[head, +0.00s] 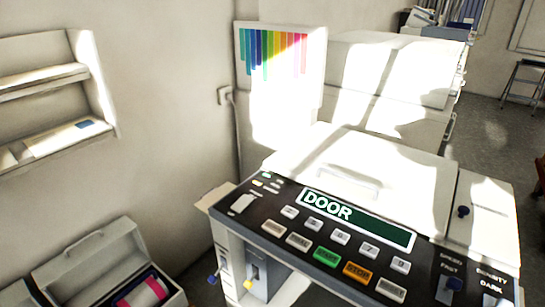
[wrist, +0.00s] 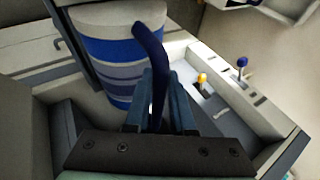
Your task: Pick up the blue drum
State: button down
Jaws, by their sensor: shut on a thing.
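The blue drum (wrist: 103,60) shows in the wrist view, a pale cylinder with blue and grey bands. A dark blue curved handle (wrist: 150,42) rises in front of it. My gripper (wrist: 160,80) is shut on this handle, with its fingers on either side of it. The drum's lower part is partly hidden behind the handle and fingers. Grey walls lie around and below it; I cannot tell whether it touches them. In the head view neither my gripper nor the blue drum shows.
The printer (head: 345,165) shows "DOOR" on its display (head: 358,222). Below its panel are a yellow-knobbed lever (head: 254,271) and an opening. A yellow knob (wrist: 202,79) and blue knob (wrist: 242,62) stand right of my fingers. An open case (head: 90,257) with a pink-banded drum (head: 143,292) is at lower left.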

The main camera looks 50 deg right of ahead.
jog(key=shift+w+d+r, duration=0.15)
jog(key=shift+w+r, duration=0.05)
jog(key=shift+r, duration=0.05)
jog(key=shift+r+p, duration=0.7)
jog(key=shift+r, duration=4.3)
